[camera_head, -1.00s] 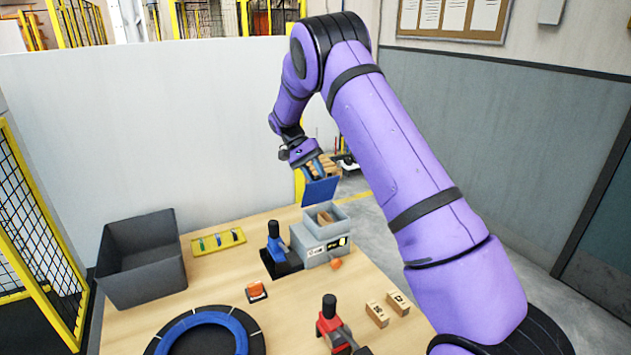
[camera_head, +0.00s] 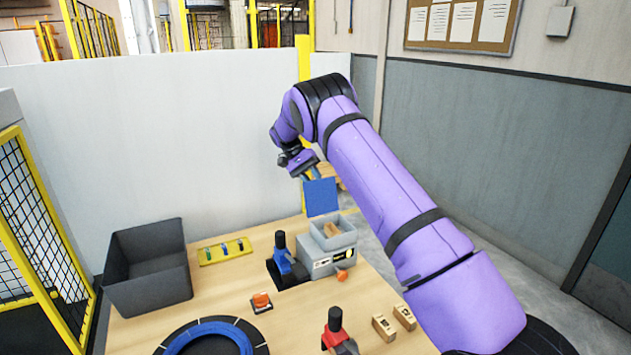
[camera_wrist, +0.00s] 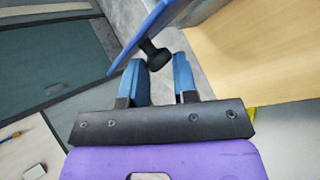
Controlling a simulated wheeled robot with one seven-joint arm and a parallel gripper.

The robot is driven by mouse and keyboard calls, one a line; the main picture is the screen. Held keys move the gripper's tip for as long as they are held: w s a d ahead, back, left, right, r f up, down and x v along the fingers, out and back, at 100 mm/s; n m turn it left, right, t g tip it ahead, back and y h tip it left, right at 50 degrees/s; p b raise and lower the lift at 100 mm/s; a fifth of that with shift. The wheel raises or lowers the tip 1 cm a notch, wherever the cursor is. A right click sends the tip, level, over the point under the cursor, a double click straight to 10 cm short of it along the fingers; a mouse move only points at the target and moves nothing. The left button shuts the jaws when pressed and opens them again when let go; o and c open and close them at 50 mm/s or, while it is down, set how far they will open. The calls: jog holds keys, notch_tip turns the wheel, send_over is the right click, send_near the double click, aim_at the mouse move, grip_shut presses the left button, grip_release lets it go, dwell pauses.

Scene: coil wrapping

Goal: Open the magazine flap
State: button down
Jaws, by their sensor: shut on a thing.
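The magazine is a grey box (camera_head: 322,262) at the back right of the table, with an open top bin (camera_head: 348,240) holding a light wooden piece (camera_head: 333,230). Its blue flap (camera_head: 320,198) stands raised, roughly upright, above the back of the bin. My gripper (camera_head: 312,173) is at the flap's upper edge. In the wrist view, the blue flap (camera_wrist: 150,32) carries a black knob (camera_wrist: 154,56), and the blue fingers of my gripper (camera_wrist: 157,72) are closed about it. The exact finger contact is partly hidden.
A pale partition (camera_head: 150,140) stands behind.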

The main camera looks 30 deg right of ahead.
jog(key=shift+s+a+f+g, duration=0.15)
jog(key=shift+a+f, duration=0.1)
jog(key=shift+f, duration=0.2)
jog(key=shift+a+f+g, duration=0.15)
jog(key=shift+a+f, duration=0.05)
jog(key=shift+f, duration=0.25)
jog(key=c, duration=0.9)
grip_release()
jog(key=shift+w+d+r, duration=0.15)
jog(key=shift+w+r, duration=0.05)
jog(key=shift+r, duration=0.1)
jog(key=v, duration=0.7)
jog(key=shift+d+r, duration=0.1)
jog(key=shift+r, duration=0.15)
